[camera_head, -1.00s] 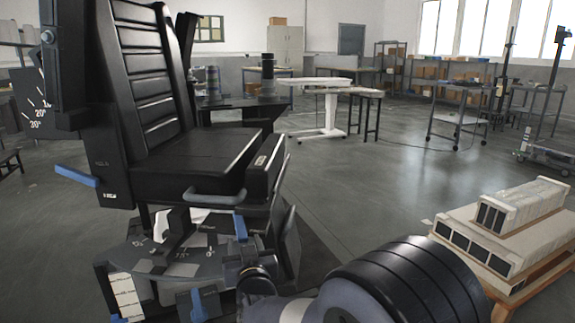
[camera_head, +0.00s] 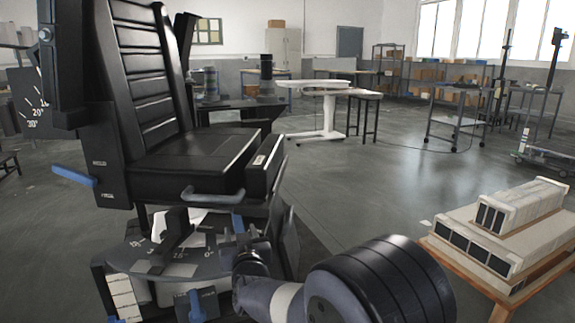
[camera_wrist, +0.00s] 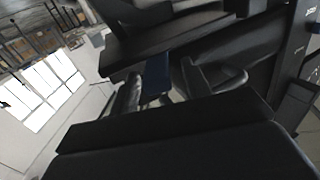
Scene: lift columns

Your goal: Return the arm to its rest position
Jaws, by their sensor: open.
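My arm (camera_head: 365,288) reaches in from the bottom of the head view towards the lower front of a black padded chair (camera_head: 195,155). Its wrist end is low beside the chair's dial plate (camera_head: 165,255), and the fingers are hard to make out there. In the wrist view my gripper (camera_wrist: 160,76) is open, with two dark fingers apart. A blue lever (camera_wrist: 157,76) shows between the fingers; I cannot tell whether they touch it. A blue lever also stands at the plate's right side in the head view (camera_head: 238,224).
Another blue lever (camera_head: 74,176) sticks out at the chair's left, and a blue knob (camera_head: 196,305) is below the dial plate. A wooden stand (camera_head: 440,250) carrying pale boxed units (camera_head: 470,245) is at right. The grey floor (camera_head: 350,190) behind is open.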

